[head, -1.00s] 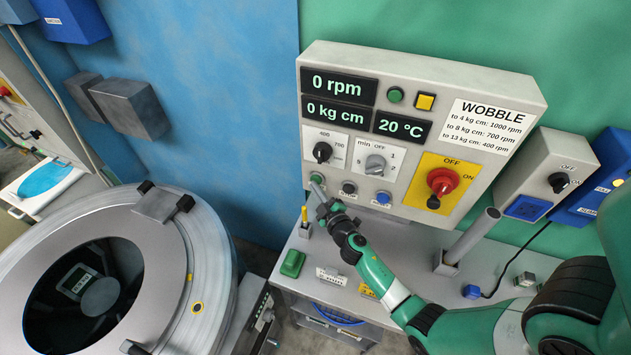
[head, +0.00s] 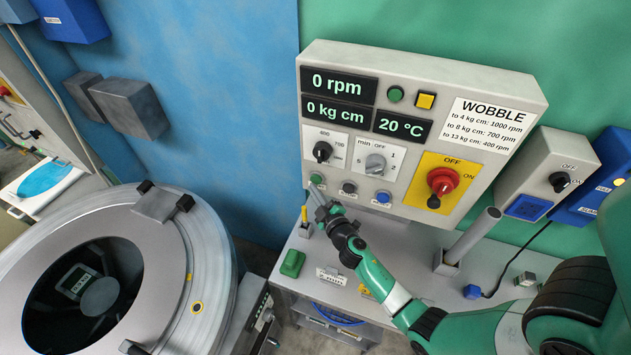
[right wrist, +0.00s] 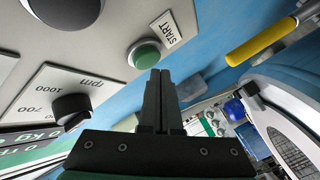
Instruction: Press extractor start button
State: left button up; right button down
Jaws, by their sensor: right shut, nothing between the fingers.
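The extractor control panel (head: 455,95) is a light grey box on the green wall. Its green start button (head: 317,179) sits at the lower left. In the right wrist view the start button (right wrist: 145,54) has a grey collar and a START label (right wrist: 165,31). My right gripper (head: 315,188) is shut and empty, just in front of and below the button. In the wrist view its fingertips (right wrist: 159,74) point toward the lower edge of the button; I cannot tell whether they touch it. The displays read 0 rpm and 0 kg cm. My left gripper is out of view.
The round extractor drum (head: 205,265) stands at left. Other buttons and a speed knob (head: 322,152) are close to my right gripper. A red switch (head: 442,181) is farther right. A yellow-handled item (head: 304,216) stands on the grey bench below, beside a green block (head: 292,263).

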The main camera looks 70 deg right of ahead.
jog(key=shift+a, duration=0.15)
jog(key=a+b, duration=0.1)
jog(key=a, duration=0.4)
dwell(0.4)
dwell(0.7)
